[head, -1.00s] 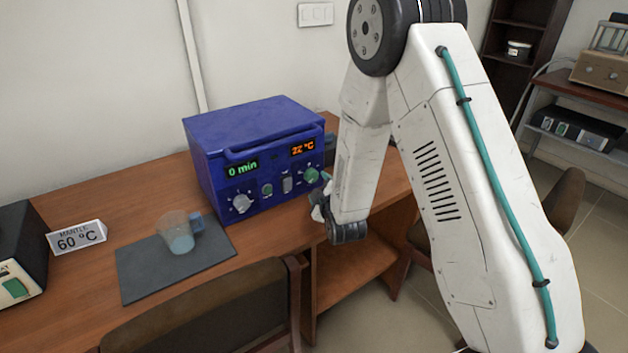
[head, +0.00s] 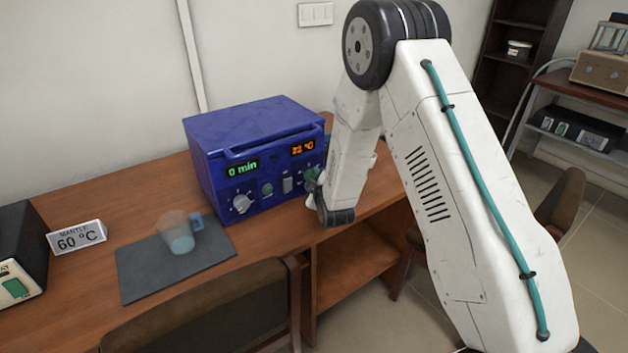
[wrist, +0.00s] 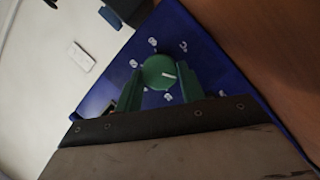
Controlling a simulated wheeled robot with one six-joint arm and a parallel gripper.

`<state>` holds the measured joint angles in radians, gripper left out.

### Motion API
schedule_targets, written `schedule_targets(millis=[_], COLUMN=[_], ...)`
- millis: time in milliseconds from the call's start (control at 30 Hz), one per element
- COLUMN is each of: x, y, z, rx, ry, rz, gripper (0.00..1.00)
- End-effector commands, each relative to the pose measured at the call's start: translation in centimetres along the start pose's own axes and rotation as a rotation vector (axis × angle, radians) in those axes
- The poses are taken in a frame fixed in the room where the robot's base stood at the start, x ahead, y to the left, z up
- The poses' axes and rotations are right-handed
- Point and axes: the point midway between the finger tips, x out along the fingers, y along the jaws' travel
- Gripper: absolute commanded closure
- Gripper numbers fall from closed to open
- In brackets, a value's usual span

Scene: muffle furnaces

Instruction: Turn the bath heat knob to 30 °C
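The blue bath unit (head: 235,165) stands on the desk. Its orange display (head: 303,147) seems to read 23 °C, though the digits are small. The green heat knob (wrist: 159,72) has a white pointer line and pale marks around it on the blue panel. My gripper (wrist: 159,76) has one green finger on each side of the knob, seemingly closed on it. In the head view my gripper (head: 313,182) is at the right end of the front panel and partly covers the knob.
A grey knob (head: 241,204), a small green button (head: 267,189) and a switch (head: 287,185) sit left of the heat knob. A beaker (head: 180,232) stands on a dark mat (head: 140,275). A "MANTLE 60 °C" sign (head: 76,236) is farther left. A chair (head: 220,315) stands in front.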

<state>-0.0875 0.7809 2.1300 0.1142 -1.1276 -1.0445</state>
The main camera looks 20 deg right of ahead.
Motion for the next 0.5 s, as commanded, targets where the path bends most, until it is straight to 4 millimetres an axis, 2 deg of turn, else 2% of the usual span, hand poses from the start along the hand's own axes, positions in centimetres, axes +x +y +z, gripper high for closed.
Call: schedule_targets(millis=[267,500], x=[-0.03,-0.02], y=[0.02,0.18], z=[-0.02,-0.03], rx=[0.027,0.141], ry=[0.000,0.001], rz=[-0.012,-0.060], gripper=[0.84,0.84])
